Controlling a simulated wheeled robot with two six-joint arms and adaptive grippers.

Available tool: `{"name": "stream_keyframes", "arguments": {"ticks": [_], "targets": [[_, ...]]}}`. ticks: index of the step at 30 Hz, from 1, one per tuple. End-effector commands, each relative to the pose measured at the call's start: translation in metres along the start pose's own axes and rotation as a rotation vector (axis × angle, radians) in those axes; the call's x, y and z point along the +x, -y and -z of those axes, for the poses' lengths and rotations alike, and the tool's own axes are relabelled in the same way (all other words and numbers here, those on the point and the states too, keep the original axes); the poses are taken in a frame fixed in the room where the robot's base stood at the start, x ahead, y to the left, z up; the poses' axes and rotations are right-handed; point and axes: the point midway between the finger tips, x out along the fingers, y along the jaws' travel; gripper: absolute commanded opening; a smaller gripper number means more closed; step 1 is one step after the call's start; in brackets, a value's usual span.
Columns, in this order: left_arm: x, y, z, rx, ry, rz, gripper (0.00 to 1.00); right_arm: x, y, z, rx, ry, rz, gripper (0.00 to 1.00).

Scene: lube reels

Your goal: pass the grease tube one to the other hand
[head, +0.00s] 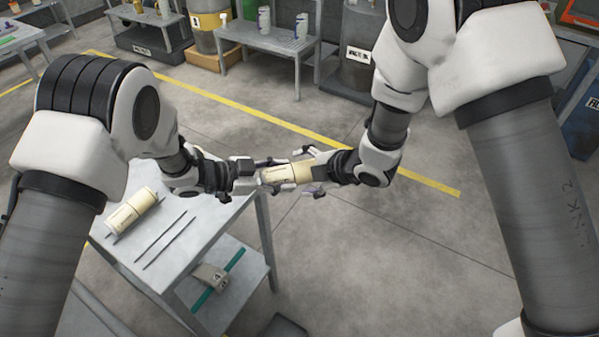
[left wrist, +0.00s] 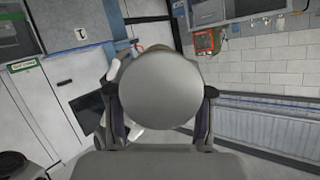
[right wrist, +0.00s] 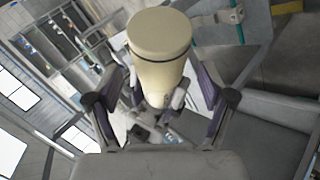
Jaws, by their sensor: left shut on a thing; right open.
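A cream grease tube (head: 287,173) is held in the air between my two hands, just past the right edge of the grey table. My left gripper (head: 262,174) is shut on its left end. In the left wrist view the tube's round grey end (left wrist: 160,88) fills the middle, between the fingers. My right gripper (head: 308,172) is open, with its fingers around the tube's right end. In the right wrist view the cream end (right wrist: 160,45) stands between the spread fingers (right wrist: 160,105), with gaps on both sides.
A second cream tube (head: 132,212) lies on the grey table (head: 185,262), beside two thin dark rods (head: 165,240). The lower shelf holds a small grey object (head: 210,276) and a green strip. A bench with cans (head: 265,40) stands at the back. Floor to the right is clear.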

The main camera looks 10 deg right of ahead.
Motion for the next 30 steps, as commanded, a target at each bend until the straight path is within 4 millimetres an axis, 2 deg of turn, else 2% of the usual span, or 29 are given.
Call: {"name": "stream_keyframes", "arguments": {"ticks": [6,12,17,24,28,30], "targets": [[0.0,0.0,0.0,0.0,0.0,0.0,0.15,-0.053,-0.002,0.0,0.004,0.0,-0.004,0.81],[0.0,0.0,0.0,0.0,0.0,0.0,0.15,-0.085,-0.001,0.0,0.002,0.0,-0.003,0.81],[0.001,0.006,-0.001,0.002,-0.002,0.001,0.15,-0.092,0.0,0.0,0.002,0.0,0.001,0.81],[0.01,0.053,-0.011,0.003,-0.002,0.003,0.15,-0.092,0.0,0.0,0.001,0.0,0.001,0.81],[0.014,0.069,-0.014,0.001,-0.002,0.001,0.15,-0.091,-0.001,-0.001,0.001,0.0,0.0,0.81],[0.015,0.072,-0.015,0.001,0.0,0.0,0.15,-0.083,-0.01,-0.006,0.004,0.003,-0.003,0.81]]}}
